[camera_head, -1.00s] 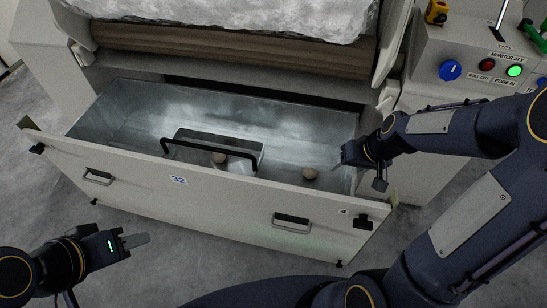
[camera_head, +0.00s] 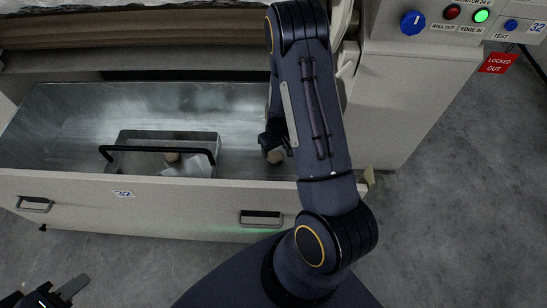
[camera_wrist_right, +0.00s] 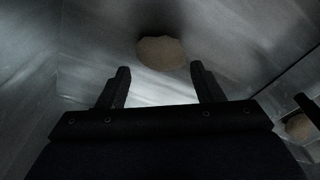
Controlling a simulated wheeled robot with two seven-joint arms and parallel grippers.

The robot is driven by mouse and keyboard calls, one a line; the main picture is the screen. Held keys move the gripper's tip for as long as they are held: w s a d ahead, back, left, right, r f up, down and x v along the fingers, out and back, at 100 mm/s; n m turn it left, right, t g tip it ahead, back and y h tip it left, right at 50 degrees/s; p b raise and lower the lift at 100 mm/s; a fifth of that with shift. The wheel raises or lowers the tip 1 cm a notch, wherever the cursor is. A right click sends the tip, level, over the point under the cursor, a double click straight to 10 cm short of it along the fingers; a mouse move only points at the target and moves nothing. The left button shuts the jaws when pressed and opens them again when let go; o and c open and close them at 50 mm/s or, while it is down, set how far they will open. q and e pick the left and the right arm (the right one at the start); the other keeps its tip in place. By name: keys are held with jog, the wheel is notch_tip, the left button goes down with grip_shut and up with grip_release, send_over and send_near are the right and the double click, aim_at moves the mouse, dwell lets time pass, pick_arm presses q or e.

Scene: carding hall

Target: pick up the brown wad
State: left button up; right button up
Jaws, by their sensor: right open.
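A brown wad (camera_head: 275,156) lies on the floor of the metal drawer (camera_head: 60,105), partly hidden by my right arm. In the right wrist view this wad (camera_wrist_right: 162,53) is just beyond the fingertips, roughly centred between them and not gripped. My right gripper (camera_wrist_right: 160,72) is open and empty; in the head view it is down in the drawer, mostly hidden by its arm. A second brownish wad (camera_head: 172,157) lies in a box with a black handle; it also shows at the right wrist view's edge (camera_wrist_right: 299,126). My left gripper (camera_head: 70,290) is outside the drawer, low left.
The box's black handle (camera_head: 150,149) rises left of my right gripper, with a pale piece (camera_head: 195,168) beneath it. The drawer front (camera_head: 160,205) stands between my base and the wads. A control panel (camera_head: 445,25) is at upper right. Grey floor is clear at right.

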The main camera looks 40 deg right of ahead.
aim_at(274, 156)
notch_tip(274, 156, down, 2)
jog(key=shift+w+f+b, duration=0.15)
jog(key=shift+f+b, duration=0.1)
jog(key=shift+b, duration=0.05)
pick_arm(q)
jog(key=shift+f, duration=0.55)
pick_arm(e)
jog(key=c, duration=1.1)
jog(key=shift+o, duration=0.2)
jog(key=shift+r, duration=0.1)
